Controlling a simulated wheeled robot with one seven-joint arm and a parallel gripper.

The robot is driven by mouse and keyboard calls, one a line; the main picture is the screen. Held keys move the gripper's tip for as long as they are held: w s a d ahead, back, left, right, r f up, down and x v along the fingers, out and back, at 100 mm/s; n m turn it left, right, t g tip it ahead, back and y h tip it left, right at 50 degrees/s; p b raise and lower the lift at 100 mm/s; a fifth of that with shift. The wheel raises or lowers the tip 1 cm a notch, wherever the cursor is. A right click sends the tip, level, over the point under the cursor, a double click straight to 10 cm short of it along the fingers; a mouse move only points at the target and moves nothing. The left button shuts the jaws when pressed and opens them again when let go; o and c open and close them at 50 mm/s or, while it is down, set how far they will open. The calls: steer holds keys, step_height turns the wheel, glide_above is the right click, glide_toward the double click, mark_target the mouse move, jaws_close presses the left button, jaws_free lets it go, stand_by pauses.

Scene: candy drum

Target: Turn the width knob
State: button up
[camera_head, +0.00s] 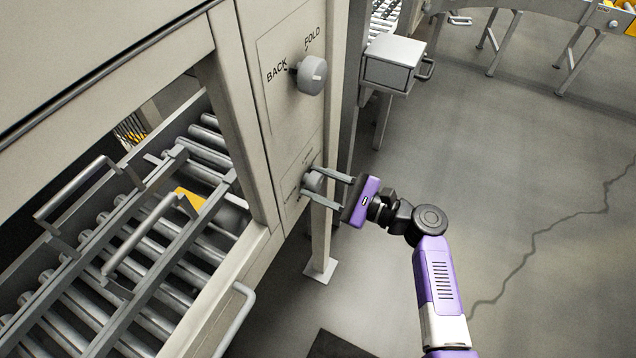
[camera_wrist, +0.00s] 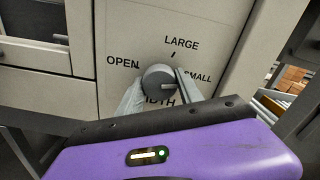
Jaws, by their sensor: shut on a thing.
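The width knob (camera_head: 313,181) is a grey round knob low on the beige panel, below the fold knob. In the wrist view the width knob (camera_wrist: 160,82) sits among the labels OPEN, LARGE and SMALL, with WIDTH partly hidden below it. A raised bar on its face points right, towards SMALL. My purple gripper (camera_head: 334,190) reaches it from the right. The two fingers (camera_wrist: 160,94) are shut on the knob, one on each side. The fingers hide part of the panel lettering.
A larger fold knob (camera_head: 312,75) labelled BACK and FOLD is above on the same panel. A roller conveyor (camera_head: 150,240) with metal handles and a yellow piece (camera_head: 189,199) is at left. A grey box (camera_head: 393,62) stands behind. The floor (camera_head: 530,190) at right is clear.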

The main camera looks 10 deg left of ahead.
steer(key=n+b, duration=0.3)
steer(key=shift+f, duration=0.3)
steer(key=n+b, duration=0.3)
steer(key=b, duration=0.1)
steer(key=shift+n, duration=0.3)
steer(key=n+b, duration=0.4)
steer(key=shift+r+n, duration=0.2)
steer(key=shift+n, duration=0.1)
steer(key=shift+b, duration=0.35)
steer(key=o, duration=1.4)
steer(key=shift+r, duration=0.1)
steer(key=v, duration=0.8)
steer(key=shift+b, duration=0.35)
